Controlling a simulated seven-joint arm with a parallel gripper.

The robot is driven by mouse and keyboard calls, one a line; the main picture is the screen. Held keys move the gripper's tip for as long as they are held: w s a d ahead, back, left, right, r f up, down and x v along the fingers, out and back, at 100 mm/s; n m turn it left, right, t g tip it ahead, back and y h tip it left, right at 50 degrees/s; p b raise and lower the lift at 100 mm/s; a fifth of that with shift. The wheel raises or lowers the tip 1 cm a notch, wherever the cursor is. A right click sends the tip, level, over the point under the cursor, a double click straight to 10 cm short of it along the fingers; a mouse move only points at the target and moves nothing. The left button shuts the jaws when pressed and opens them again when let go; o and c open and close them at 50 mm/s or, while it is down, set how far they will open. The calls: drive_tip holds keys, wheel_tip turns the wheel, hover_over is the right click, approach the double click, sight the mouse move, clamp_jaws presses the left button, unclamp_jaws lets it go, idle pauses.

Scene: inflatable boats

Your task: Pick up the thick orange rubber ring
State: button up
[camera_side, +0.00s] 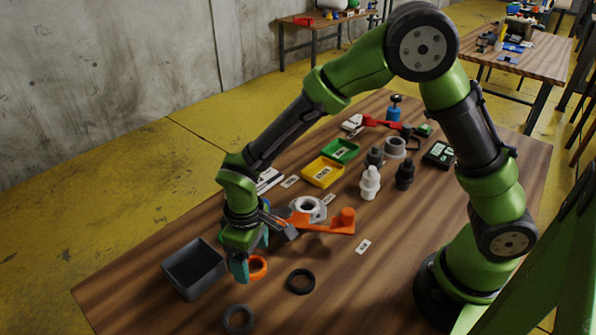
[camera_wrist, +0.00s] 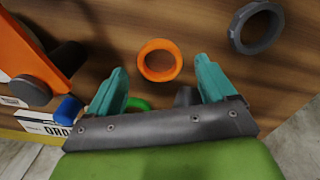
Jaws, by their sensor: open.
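Nothing is between the fingertips, and the ring appears untouched. The exact height gap is hard to tell.
The dark bin (camera_side: 180,284) stands left of my gripper. A black ring (camera_side: 301,290) and a grey ring (camera_side: 238,330) lie nearby. An orange arm-like part (camera_side: 325,228) is behind. Yellow (camera_side: 323,172) and green trays stand farther back.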

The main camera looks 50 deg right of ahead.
drive_tip(key=shift+f, duration=0.9)
drive_tip(key=shift+c, duration=0.2)
drive_tip(key=c, duration=1.1)
drive_tip(key=shift+o, duration=0.2)
drive_tip(key=shift+r, duration=0.1)
